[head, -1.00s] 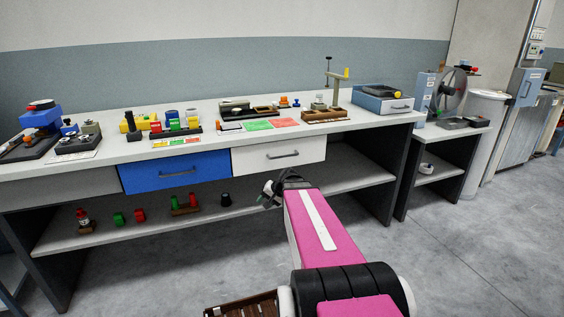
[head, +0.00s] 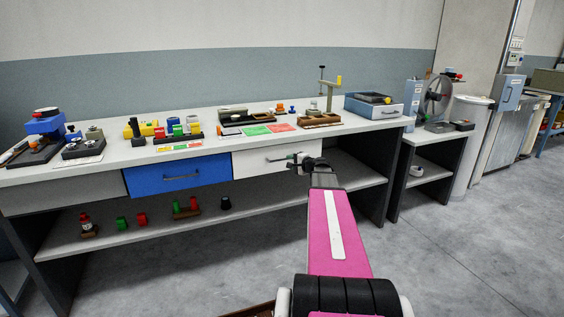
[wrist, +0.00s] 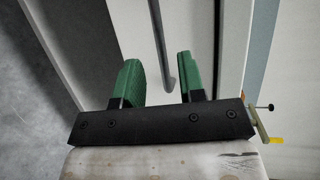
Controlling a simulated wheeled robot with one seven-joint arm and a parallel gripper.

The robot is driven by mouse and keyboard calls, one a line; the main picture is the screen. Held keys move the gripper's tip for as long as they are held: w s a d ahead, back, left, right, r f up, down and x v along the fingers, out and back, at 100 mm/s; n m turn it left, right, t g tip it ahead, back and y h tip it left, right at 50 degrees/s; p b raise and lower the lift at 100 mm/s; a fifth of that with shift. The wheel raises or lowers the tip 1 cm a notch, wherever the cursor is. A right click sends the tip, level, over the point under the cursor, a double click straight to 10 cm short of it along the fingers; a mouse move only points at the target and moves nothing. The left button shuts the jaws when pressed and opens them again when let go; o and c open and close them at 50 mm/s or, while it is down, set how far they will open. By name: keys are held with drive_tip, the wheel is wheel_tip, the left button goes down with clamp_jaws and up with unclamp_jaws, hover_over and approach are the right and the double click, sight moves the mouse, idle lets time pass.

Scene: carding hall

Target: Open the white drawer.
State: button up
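The white drawer (head: 250,167) sits under the bench top, right of the blue drawer, and looks shut, its front flush. Its grey bar handle (head: 272,160) is partly hidden by my gripper (head: 293,158), which is in front of the drawer's right half. In the wrist view the two green fingers of my gripper (wrist: 158,68) are apart. The drawer handle (wrist: 160,40) appears in the gap between them, its near end free in the picture. I cannot tell how deep the handle lies between the fingers; neither finger visibly touches it.
The blue drawer (head: 178,174) is at the left. The bench top (head: 215,147) above carries several fixtures and coloured cards. The lower shelf (head: 255,213) holds small red, green and black parts at the left. A blue-grey box (head: 375,107) stands on the bench's right end. The floor at the right is clear.

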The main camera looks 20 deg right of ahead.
sight(282, 160)
drive_tip(key=shift+x, duration=3.15)
clamp_jaws()
